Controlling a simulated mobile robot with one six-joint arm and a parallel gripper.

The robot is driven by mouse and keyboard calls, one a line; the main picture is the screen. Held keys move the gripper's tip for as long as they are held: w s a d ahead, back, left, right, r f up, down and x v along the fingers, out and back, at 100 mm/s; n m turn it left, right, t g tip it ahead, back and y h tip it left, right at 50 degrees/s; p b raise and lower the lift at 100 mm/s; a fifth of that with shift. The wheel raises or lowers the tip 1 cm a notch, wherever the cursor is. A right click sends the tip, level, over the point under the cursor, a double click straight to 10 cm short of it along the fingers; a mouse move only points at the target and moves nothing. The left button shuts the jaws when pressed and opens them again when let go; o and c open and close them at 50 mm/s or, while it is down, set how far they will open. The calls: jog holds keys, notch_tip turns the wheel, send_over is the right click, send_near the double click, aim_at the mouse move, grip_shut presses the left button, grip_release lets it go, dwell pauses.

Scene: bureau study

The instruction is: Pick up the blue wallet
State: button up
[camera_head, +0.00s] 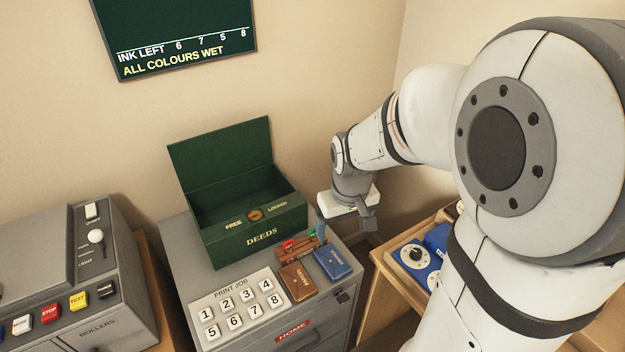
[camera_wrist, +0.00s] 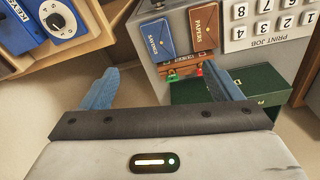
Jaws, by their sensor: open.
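The blue wallet (camera_head: 332,263) lies flat at the right edge of the grey cabinet top, right of a brown wallet marked PAPERS (camera_head: 298,281). In the wrist view the blue wallet (camera_wrist: 156,40) shows beyond the fingertips, with the brown wallet (camera_wrist: 204,27) beside it. My gripper (camera_head: 346,222) is above and behind the blue wallet in the head view, near the cabinet's right edge. In the wrist view my gripper (camera_wrist: 165,78) has its blue fingers wide apart with nothing between them. It is apart from the wallet.
The open green DEEDS box (camera_head: 258,226) stands behind the wallets. A brown rack (camera_head: 295,252) with red and green pieces sits between. A numbered PRINT JOB keypad (camera_head: 238,308) is at left. A wooden desk (camera_head: 390,272) with a blue dial unit (camera_head: 414,258) stands right, across a gap.

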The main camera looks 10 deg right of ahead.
aim_at(331, 258)
jog(key=w+f, duration=0.2)
jog(key=f, duration=0.2)
jog(key=w+f+n+g, duration=0.1)
jog(key=w+f, duration=0.2)
jog(key=f, duration=0.1)
jog(key=w+f+n+p, duration=0.1)
jog(key=w+f, duration=0.1)
jog(key=f, duration=0.3)
jog(key=shift+w+d, duration=0.1)
jog(key=shift+w, duration=0.1)
notch_tip(331, 258, down, 3)
jog(key=shift+f, duration=0.1)
jog(key=shift+s+a+f+p, duration=0.15)
jog(key=shift+f+p, duration=0.55)
jog(key=shift+f, duration=1.9)
jog(key=c, duration=1.1)
